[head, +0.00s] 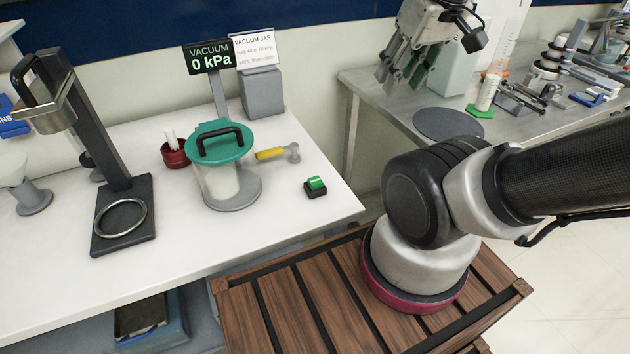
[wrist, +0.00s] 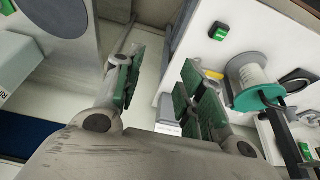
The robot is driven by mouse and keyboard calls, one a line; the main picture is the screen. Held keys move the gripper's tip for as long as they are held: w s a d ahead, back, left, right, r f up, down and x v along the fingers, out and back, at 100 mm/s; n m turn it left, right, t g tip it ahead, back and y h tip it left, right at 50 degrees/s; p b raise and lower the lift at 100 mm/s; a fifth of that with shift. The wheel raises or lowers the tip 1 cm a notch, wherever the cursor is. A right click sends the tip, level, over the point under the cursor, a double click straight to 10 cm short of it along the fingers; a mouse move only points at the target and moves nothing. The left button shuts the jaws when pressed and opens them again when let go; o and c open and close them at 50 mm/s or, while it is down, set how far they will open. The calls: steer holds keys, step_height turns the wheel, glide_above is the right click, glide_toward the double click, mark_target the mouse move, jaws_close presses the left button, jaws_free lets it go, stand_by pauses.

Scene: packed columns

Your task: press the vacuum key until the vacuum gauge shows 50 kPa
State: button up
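The vacuum gauge (head: 208,57) is a black display on a post behind the jar and reads 0 kPa. A green key on a small black base (head: 315,186) sits on the white bench, right of the jar; I take it for the vacuum key. It also shows in the wrist view (wrist: 219,31). The vacuum jar (head: 221,180) is clear, with a teal lid and black handle, and also shows in the wrist view (wrist: 253,76). My gripper (head: 401,80) is raised at the upper right, well away from the key. In the wrist view its fingers (wrist: 158,82) are apart with nothing between them.
A yellow-handled valve (head: 270,153) lies between jar and key. A white sign (head: 253,48) stands on a grey box behind. A black stand with a ring (head: 122,218) is left of the jar. A grey side bench (head: 395,105) holds lab items. The bench front near the key is clear.

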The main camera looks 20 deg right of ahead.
stand_by(0.3)
jaws_close()
stand_by(1.2)
